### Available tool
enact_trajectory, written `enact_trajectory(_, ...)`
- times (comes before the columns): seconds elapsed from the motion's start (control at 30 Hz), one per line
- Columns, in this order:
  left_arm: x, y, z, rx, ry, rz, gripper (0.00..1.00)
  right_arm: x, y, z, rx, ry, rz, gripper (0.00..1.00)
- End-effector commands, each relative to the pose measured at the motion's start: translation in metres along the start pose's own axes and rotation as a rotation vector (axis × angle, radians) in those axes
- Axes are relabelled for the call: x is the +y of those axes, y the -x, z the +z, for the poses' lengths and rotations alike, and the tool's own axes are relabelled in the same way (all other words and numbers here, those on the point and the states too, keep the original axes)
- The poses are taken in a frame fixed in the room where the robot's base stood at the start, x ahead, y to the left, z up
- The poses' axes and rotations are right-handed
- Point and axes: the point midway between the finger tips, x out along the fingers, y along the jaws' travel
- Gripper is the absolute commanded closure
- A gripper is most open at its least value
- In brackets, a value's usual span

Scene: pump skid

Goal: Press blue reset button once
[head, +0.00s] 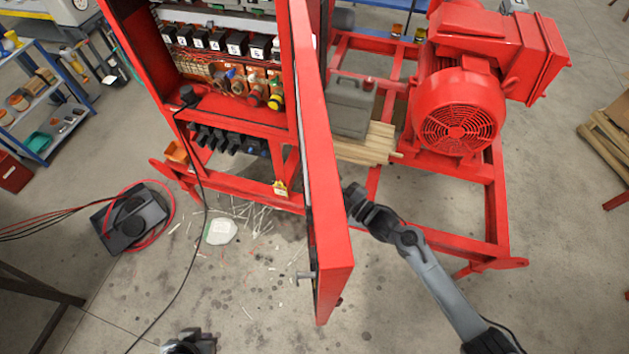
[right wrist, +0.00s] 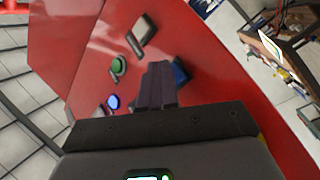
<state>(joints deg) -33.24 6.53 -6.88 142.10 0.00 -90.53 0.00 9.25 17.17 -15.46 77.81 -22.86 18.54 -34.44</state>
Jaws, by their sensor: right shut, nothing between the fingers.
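The blue button (right wrist: 112,101) is a small round button on the red cabinet door (right wrist: 75,50), seen in the right wrist view left of my fingers. My right gripper (right wrist: 158,68) is shut and empty, with its fingers pointing at the door panel to the right of the button. Whether the fingertips touch the panel cannot be told. In the head view my right gripper (head: 353,193) is beside the open door (head: 325,170), whose button side faces away. Dark parts at the bottom edge of the head view seem to be my left gripper (head: 190,343); its fingers are unclear.
A green button (right wrist: 116,65), a grey handle-like fitting (right wrist: 142,36) and a partly hidden blue part (right wrist: 181,70) are also on the door. The red motor (head: 460,110) and skid frame (head: 505,200) stand to the right. A black cable (head: 203,210) hangs left of the door.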

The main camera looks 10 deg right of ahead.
Motion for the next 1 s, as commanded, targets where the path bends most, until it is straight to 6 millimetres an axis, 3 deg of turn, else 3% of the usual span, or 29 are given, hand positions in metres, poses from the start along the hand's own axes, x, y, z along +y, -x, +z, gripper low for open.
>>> enact_trajectory(1.0, 0.0003, -0.0013, 0.0003, 0.0, 0.001, 0.001, 1.0, -0.0047, -0.0065, -0.0051, 0.001, 0.0, -0.001, 1.0)
